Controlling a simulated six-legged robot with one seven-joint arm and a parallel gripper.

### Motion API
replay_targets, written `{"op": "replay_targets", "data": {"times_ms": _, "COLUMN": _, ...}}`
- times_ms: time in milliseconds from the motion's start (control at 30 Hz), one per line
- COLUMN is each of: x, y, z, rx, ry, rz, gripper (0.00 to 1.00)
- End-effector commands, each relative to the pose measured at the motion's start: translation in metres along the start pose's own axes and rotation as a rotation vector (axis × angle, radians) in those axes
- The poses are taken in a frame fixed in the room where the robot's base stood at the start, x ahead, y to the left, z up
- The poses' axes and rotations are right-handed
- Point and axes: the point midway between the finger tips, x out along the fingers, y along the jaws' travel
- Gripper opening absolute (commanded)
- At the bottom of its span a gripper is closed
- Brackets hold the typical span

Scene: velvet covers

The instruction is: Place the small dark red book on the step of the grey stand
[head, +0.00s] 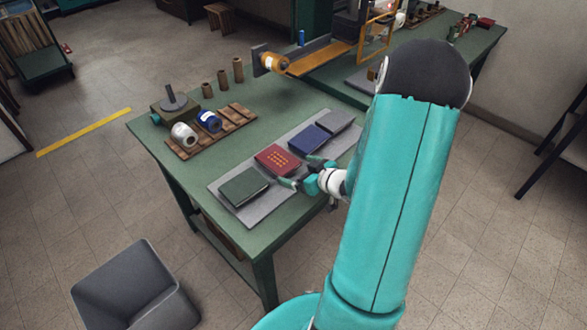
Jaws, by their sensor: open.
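The small dark red book (278,160), with gold lettering on its cover, lies on a long grey slab (228,206) on the green table. It sits between a dark green book (243,187) and a dark blue book (309,138). My gripper (302,172) is open at the right end of the red book, one finger near its lower corner and the other near its upper right. I cannot tell whether the fingers touch it. I cannot make out a clear step on the grey slab, nor tell whether it is the grey stand.
A wooden slatted rack (236,117) with thread spools stands at the left, near a spindle device (174,104). An orange-roll machine (318,58) stands behind. A grey bin (135,290) is on the floor. My arm hides the table's right side.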

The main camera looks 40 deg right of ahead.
Motion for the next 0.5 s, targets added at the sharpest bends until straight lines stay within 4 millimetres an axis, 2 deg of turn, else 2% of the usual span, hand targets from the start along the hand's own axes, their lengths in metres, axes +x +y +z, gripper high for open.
{"op": "replay_targets", "data": {"times_ms": 100, "x": -0.029, "y": 0.001, "z": -0.001, "rx": -0.001, "ry": 0.0, "rz": 0.005, "gripper": 1.0}}
{"op": "replay_targets", "data": {"times_ms": 300, "x": -0.069, "y": 0.001, "z": -0.001, "rx": -0.001, "ry": 0.0, "rz": 0.003, "gripper": 1.0}}
{"op": "replay_targets", "data": {"times_ms": 500, "x": -0.089, "y": 0.0, "z": 0.0, "rx": -0.001, "ry": 0.0, "rz": 0.0, "gripper": 1.0}}
